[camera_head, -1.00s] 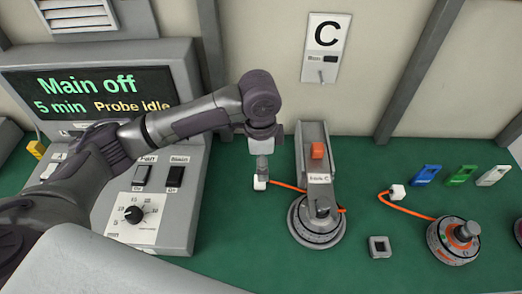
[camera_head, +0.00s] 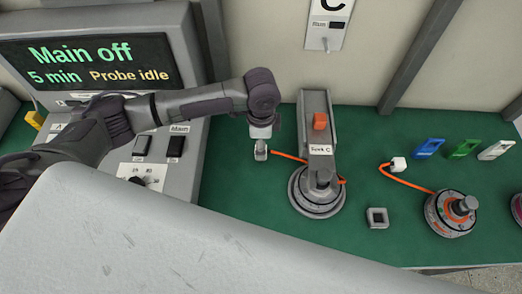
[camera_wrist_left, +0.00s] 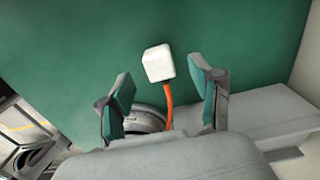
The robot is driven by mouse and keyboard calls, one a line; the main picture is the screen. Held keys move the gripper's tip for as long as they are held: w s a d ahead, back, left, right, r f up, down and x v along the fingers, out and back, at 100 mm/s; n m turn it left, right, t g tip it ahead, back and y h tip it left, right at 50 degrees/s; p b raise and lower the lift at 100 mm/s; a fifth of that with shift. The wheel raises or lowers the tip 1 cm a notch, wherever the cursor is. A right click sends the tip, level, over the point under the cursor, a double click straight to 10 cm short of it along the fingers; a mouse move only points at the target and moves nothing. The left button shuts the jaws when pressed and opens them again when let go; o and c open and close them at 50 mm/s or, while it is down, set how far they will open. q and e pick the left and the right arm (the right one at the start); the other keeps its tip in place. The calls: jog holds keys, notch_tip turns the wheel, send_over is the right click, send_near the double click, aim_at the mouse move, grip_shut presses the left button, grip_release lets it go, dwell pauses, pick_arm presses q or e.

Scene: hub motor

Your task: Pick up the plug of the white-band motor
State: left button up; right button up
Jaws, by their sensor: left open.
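A white plug (camera_head: 261,155) on an orange cable lies over the green bench, left of the motor (camera_head: 317,196) seated in the fixture labelled C. My left gripper (camera_head: 261,143) points down right above this plug. In the left wrist view, the plug (camera_wrist_left: 158,64) shows between and just beyond the open fingers (camera_wrist_left: 162,78); I cannot tell if they touch it. Its cable runs back toward the round motor, partly hidden behind the gripper. A band colour is hard to make out. My right gripper is not in view.
Another motor (camera_head: 452,213) with its own white plug (camera_head: 398,164) sits at right. Blue, green and white clips (camera_head: 428,148) lie behind it. A small square socket (camera_head: 377,217) is on the bench. The grey console (camera_head: 170,188) reads "Main off". A pale surface hides the lower left.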

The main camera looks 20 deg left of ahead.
pick_arm(q)
jog(key=shift+f, duration=1.8)
grip_shut()
